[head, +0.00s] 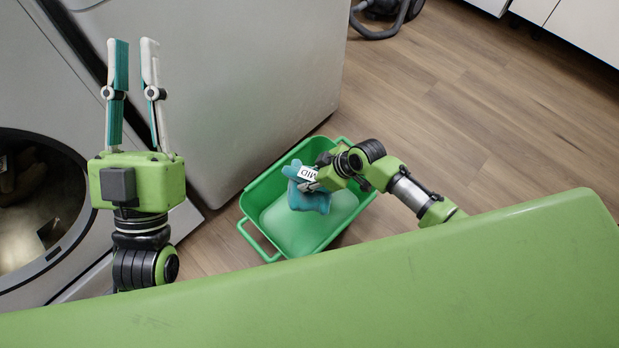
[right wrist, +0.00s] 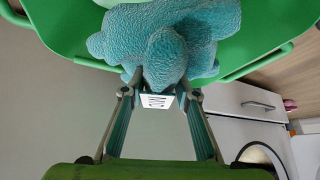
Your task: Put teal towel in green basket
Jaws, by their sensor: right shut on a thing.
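The teal towel (head: 309,199) is bunched up and held by my right gripper (head: 312,180) over the green basket (head: 252,207). In the right wrist view the towel (right wrist: 165,45) sits between the fingertips of my right gripper (right wrist: 162,90), which are shut on it. The green basket (right wrist: 65,22) shows behind the towel there. I cannot tell whether the towel touches the basket's bottom. My left gripper (head: 133,75) points up at the left in the head view, with its fingers apart and nothing between them.
A front-loading washing machine (head: 20,100) stands at the left, beside a grey appliance (head: 235,90) behind the basket. The wooden floor (head: 470,110) is clear to the right. A dark object with a hose (head: 385,15) lies at the back. White cabinets (head: 590,30) stand at the far right.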

